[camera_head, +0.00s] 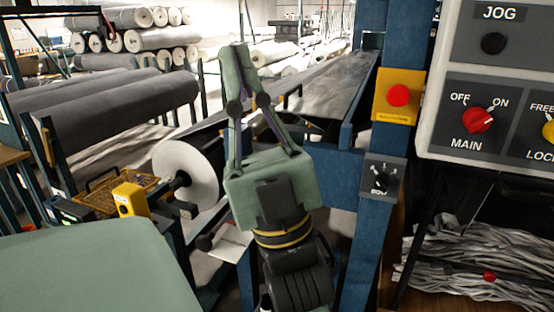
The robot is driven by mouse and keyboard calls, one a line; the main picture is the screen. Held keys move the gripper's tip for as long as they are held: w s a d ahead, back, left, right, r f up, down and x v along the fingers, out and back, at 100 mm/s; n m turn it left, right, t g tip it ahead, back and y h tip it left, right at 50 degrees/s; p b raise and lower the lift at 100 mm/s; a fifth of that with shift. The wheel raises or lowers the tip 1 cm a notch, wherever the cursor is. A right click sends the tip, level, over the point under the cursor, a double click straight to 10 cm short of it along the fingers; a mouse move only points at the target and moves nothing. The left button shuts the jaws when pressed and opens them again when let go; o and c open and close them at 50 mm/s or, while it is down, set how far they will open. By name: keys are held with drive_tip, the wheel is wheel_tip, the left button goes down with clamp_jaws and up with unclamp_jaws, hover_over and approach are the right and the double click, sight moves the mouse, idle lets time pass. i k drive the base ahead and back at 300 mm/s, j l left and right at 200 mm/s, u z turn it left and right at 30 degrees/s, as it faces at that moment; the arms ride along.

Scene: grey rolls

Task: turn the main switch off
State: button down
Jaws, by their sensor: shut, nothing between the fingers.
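The main switch (477,120) is a red knob on a dark plate marked MAIN, with OFF at its upper left and ON at its upper right. Its pointer appears turned toward ON. It sits on the light control panel (432,135) at the right. My gripper (236,50) is shut and empty, pointing up in the middle of the view. It is well left of the switch and apart from it.
A yellow box with a red push button (398,95) is on the blue post (368,240), left of the panel. A small black rotary selector (381,181) is below it. A black JOG button (493,43) and a yellow knob (549,130) neighbour the switch. Grey rolls (110,105) lie left.

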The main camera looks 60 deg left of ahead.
sight(476, 119)
drive_tip(key=k+l+u, duration=0.2)
drive_tip(key=k+l, duration=0.15)
drive_tip(key=k, duration=0.2)
drive_tip(key=u, duration=2.45)
drive_tip(key=z, duration=2.25)
